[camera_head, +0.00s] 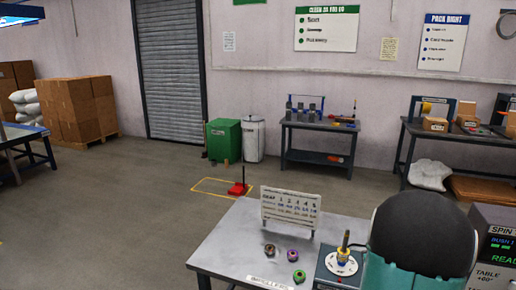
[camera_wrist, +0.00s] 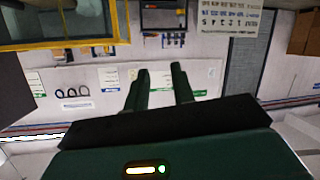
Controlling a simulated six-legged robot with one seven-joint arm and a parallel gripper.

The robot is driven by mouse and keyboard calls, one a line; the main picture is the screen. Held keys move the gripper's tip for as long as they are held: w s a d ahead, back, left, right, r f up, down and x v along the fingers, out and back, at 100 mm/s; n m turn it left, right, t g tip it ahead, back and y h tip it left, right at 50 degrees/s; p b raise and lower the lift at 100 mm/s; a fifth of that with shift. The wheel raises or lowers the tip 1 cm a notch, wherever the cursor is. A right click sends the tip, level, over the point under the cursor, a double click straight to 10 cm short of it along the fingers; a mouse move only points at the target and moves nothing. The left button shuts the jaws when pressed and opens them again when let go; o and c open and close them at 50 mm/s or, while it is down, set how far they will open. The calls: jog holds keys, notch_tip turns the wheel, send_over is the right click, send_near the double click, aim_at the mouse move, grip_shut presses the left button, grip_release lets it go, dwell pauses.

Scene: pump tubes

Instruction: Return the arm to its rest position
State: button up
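In the wrist view my gripper (camera_wrist: 158,78) shows two dark green fingers standing apart with nothing between them. The wrist picture is upside down and looks out over the room, with the wall and posters behind the fingers. In the head view a large dark rounded part with a teal band, which looks like part of my arm, covers the right side of the near table. My fingers cannot be made out there.
The near grey table (camera_head: 225,245) holds a printed board (camera_head: 290,207), a brown ring (camera_head: 270,249), a purple ring (camera_head: 292,255), a green ring (camera_head: 299,276) and a white dial (camera_head: 341,263) with a brass post. A spin machine (camera_head: 496,245) stands at right. Open floor lies left.

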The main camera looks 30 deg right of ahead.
jog(key=w+a+r+n+g+y, duration=0.15)
jog(key=a+r, duration=0.25)
jog(key=a, duration=0.4)
jog(key=w+a+r+y, duration=0.1)
jog(key=w+a+r, duration=0.2)
jog(key=a, duration=0.5)
jog(key=w+a+r+y, duration=0.15)
jog(key=a+r, duration=0.25)
jog(key=a, duration=0.4)
jog(key=s+a+n+g+y, duration=0.1)
jog(key=s+a, duration=0.3)
jog(key=a, duration=0.4)
jog(key=s+a+r+n+g+y, duration=0.1)
jog(key=s+a+y, duration=0.1)
jog(key=s+a, duration=0.3)
jog(key=s+a+n+g+y, duration=0.2)
jog(key=s+a, duration=0.3)
jog(key=a, duration=0.7)
jog(key=shift+a+r, duration=0.3)
jog(key=shift+r, duration=0.05)
jog(key=shift+d, duration=0.25)
